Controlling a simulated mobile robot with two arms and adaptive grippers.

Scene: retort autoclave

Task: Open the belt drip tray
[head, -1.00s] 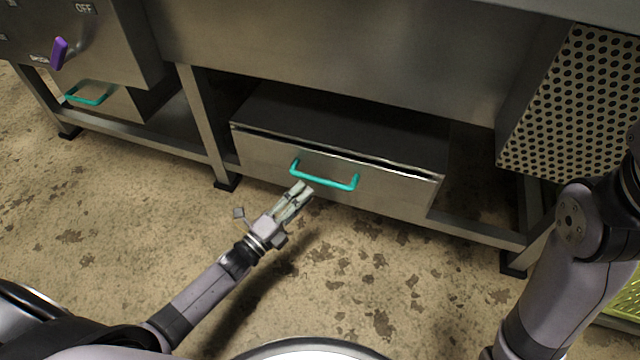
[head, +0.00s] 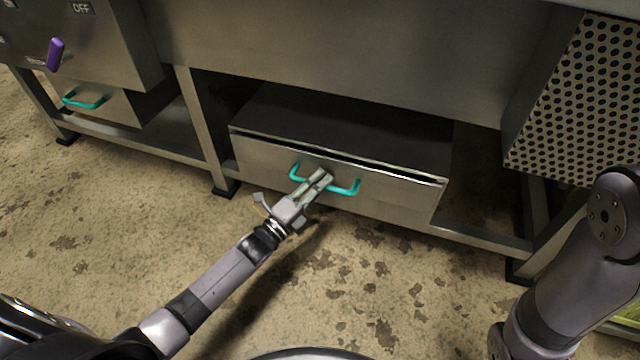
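The belt drip tray (head: 270,160) is a wide steel drawer low under the machine, with a thin dark gap along the top of its front. Its teal bar handle (head: 350,189) runs across the front panel. My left gripper (head: 325,176) is at the middle of this handle, its fingers pointing at the drawer front and covering part of the bar. The fingers lie close together in this view; whether they are closed around the bar cannot be told. My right gripper is out of view; only my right arm shows at the right edge.
A second, smaller drawer with a teal handle (head: 82,103) is at the left, below a panel with a purple-tipped lever (head: 55,54). A frame leg (head: 205,130) stands left of the tray. A perforated panel (head: 575,100) is at the right. Floor in front is clear.

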